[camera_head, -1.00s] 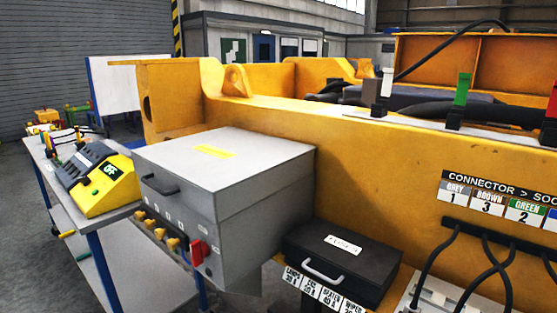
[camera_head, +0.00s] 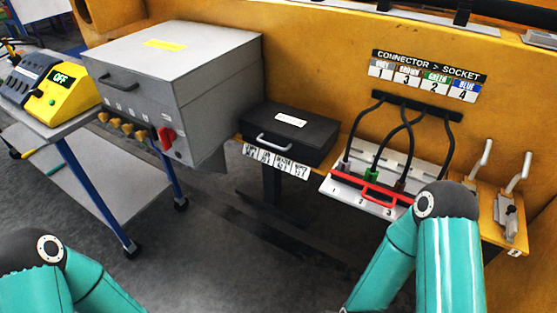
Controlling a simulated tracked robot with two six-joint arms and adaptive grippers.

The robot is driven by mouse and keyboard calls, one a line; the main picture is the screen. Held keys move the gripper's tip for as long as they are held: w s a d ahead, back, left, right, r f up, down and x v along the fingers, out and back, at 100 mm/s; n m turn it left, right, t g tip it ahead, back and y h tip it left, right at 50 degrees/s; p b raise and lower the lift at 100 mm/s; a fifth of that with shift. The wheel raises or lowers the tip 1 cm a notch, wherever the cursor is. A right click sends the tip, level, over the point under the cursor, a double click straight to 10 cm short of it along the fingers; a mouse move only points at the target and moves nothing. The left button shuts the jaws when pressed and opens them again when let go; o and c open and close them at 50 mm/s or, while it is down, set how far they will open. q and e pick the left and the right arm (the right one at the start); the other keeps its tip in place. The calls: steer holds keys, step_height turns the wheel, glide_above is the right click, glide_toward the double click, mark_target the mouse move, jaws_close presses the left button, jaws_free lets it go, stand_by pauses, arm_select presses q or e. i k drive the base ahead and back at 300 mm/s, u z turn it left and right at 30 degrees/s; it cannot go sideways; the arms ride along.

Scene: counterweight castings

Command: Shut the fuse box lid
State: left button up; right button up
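The fuse box (camera_head: 288,134) is a black box with a pale label on its lid and a light grey handle on its front. It sits on a ledge against the yellow casting, right of the large grey box. Its lid looks down on the box. A strip of white labels (camera_head: 275,161) hangs below it. My teal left arm shows at the bottom left and my teal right arm at the bottom right. Neither gripper shows. Both arms are apart from the fuse box in the picture.
A grey box (camera_head: 180,68) with yellow knobs and a red switch stands left of the fuse box. A socket panel (camera_head: 357,191) with a red handle and cables is at right, partly behind my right arm. Metal levers (camera_head: 515,172) stand further right. A wheeled cart (camera_head: 75,120) is at left.

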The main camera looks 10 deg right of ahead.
mark_target(319, 131)
steer(key=k, duration=0.9)
steer(key=u, duration=0.55)
steer(key=i, duration=1.7)
steer(key=z, duration=0.75)
